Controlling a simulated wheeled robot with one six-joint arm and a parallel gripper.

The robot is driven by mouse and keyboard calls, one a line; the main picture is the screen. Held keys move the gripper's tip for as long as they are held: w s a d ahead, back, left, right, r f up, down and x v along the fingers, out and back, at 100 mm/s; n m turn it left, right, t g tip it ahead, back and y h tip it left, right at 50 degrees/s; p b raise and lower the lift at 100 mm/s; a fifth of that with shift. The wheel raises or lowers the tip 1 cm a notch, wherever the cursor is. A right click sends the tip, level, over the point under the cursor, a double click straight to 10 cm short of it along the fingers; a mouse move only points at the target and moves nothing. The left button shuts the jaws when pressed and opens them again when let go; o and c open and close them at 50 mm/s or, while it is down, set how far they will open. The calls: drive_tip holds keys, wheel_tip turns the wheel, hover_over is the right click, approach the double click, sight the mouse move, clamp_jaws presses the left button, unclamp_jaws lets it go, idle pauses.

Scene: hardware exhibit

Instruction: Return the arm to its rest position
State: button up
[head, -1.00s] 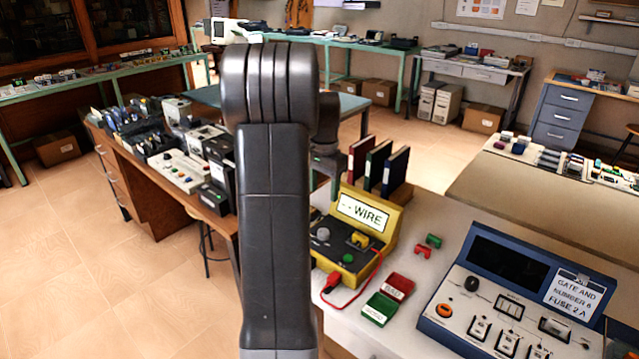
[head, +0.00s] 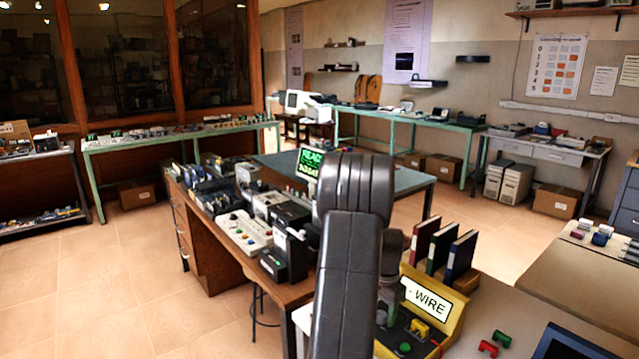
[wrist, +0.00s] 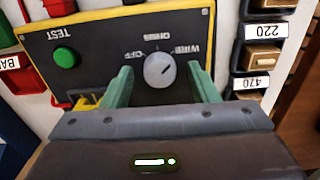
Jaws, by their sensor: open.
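My arm (head: 350,270) stands raised in the head view, in front of part of the yellow-framed tester (head: 462,305) with the "- WIRE" sign. My gripper does not show clearly there; the arm hides it. In the wrist view, my gripper (wrist: 162,72) is open, with one green finger on each side of the tester's grey knob (wrist: 160,70). Gaps show between the fingers and the knob, so nothing is held. How far the fingertips are from the panel (wrist: 100,50) cannot be told.
A green button (wrist: 65,57) and a yellow part (wrist: 88,101) are on the panel. Labelled blocks (wrist: 262,56) stand at its right. Three binders (head: 440,250) stand behind the tester. Red (head: 488,348) and green (head: 501,338) pieces lie beside it. A cluttered wooden desk (head: 215,250) is at left.

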idle(0.4)
wheel_tip(320, 180, up, 13)
wheel_tip(320, 180, down, 14)
drive_tip(key=shift+r, duration=0.25)
drive_tip(key=shift+r+n, duration=0.15)
drive_tip(key=shift+n, duration=0.35)
drive_tip(key=shift+n+p, duration=0.3)
drive_tip(key=shift+n, duration=0.4)
drive_tip(key=n+p, duration=0.1)
drive_tip(key=n, duration=0.5)
drive_tip(key=shift+r+p, duration=0.1)
drive_tip(key=shift+p, duration=0.25)
drive_tip(key=n+p, duration=0.2)
drive_tip(key=n, duration=0.3)
drive_tip(key=n+p, duration=0.2)
drive_tip(key=n, duration=0.2)
drive_tip(key=shift+n+p, duration=0.3)
